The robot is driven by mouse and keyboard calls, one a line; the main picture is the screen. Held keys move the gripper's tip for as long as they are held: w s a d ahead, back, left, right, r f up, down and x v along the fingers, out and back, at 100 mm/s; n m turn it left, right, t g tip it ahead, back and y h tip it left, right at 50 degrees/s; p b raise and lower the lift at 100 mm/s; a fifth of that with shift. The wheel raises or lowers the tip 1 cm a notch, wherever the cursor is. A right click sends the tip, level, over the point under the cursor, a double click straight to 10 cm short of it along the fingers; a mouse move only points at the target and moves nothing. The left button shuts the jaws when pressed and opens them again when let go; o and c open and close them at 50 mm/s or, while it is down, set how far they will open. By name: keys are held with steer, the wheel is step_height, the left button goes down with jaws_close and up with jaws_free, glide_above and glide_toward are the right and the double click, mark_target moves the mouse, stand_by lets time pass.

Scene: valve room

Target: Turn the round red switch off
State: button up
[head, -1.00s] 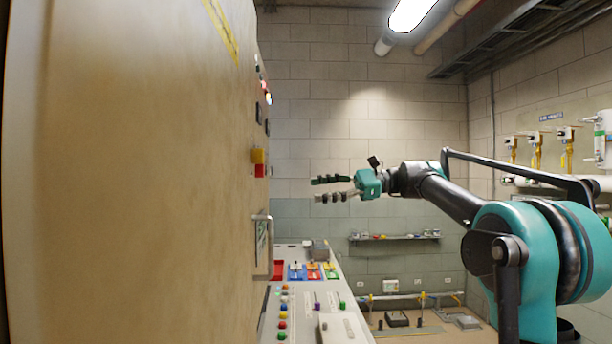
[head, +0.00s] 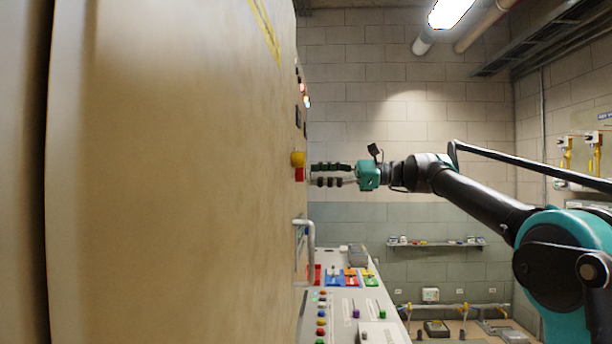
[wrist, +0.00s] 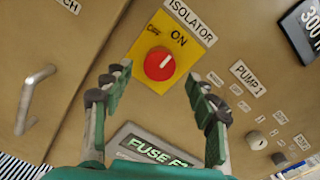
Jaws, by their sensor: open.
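The round red switch (wrist: 159,65) sits on a yellow plate (wrist: 178,47) on the beige cabinet front in the wrist view. The plate reads OFF at left and ON at upper right, under an ISOLATOR label. The white mark on the knob points up and right, toward ON. My gripper (wrist: 158,80) is open, with one finger to each side of the knob in the picture, and nothing is between the fingers. In the head view my gripper (head: 313,175) points left at the cabinet face, close to it. Contact with the knob is not visible.
In the head view a yellow and red fitting (head: 299,166) juts from the cabinet (head: 180,200) by my fingertips; I cannot tell whether it is the switch. A grey handle (head: 311,235) sticks out below. A console (head: 345,300) with colored buttons stands beneath.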

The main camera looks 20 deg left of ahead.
mark_target(298, 174)
steer(key=shift+x, duration=1.95)
steer(key=shift+c, duration=0.2)
steer(key=c, duration=1.1)
steer(key=shift+n, duration=0.3)
steer(key=n, duration=1.6)
steer(key=shift+n, duration=0.4)
